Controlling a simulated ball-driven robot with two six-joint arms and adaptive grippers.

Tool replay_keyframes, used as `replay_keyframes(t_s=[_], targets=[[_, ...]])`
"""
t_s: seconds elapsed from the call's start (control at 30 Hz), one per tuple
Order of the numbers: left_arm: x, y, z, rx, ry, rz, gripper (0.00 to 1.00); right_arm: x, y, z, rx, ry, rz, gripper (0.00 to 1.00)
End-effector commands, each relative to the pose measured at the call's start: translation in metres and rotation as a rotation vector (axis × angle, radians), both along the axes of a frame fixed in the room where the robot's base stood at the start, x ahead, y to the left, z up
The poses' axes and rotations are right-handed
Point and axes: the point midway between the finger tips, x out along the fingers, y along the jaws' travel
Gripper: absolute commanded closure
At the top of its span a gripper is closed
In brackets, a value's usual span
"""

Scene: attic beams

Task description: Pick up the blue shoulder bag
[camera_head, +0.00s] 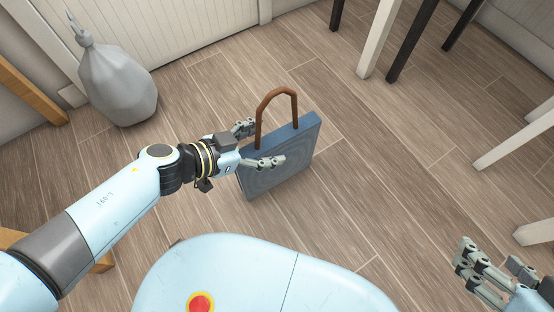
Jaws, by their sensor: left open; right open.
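The blue shoulder bag (290,160) stands upright on the wooden floor, near the middle of the head view. Its brown handle (277,91) arches up from the top edge. My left gripper (260,144) is open at the bag's left end, with one finger behind the bag's near top corner and the other in front of its face. I cannot tell if the fingers touch the bag. My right gripper (497,266) is open and empty at the lower right, well away from the bag.
Dark and white furniture legs (379,40) stand behind the bag and to the right. The floor (390,170) between the bag and my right gripper is clear.

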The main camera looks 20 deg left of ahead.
Motion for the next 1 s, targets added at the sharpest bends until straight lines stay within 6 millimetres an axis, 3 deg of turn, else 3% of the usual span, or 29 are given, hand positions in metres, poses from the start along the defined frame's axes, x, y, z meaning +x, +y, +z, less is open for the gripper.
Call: replay_keyframes(t_s=[0.1,0.3,0.53,0.87,1.0], targets=[[0.006,-0.003,-0.01,0.0,0.004,0.0,0.23,-0.005,0.001,-0.015,0.003,-0.069,0.004,0.42],[0.019,-0.008,-0.018,0.001,0.003,0.0,0.23,-0.013,0.003,-0.025,0.007,-0.209,0.016,0.42],[0.032,-0.018,-0.025,0.0,0.003,0.001,0.23,-0.002,0.007,-0.01,0.012,-0.386,0.034,0.42],[0.035,-0.02,-0.024,0.001,0.001,0.0,0.23,0.0,0.008,-0.004,0.013,-0.426,0.038,0.42],[0.035,-0.02,-0.024,0.001,0.001,0.0,0.4,0.0,0.008,-0.004,0.013,-0.426,0.038,0.42]])
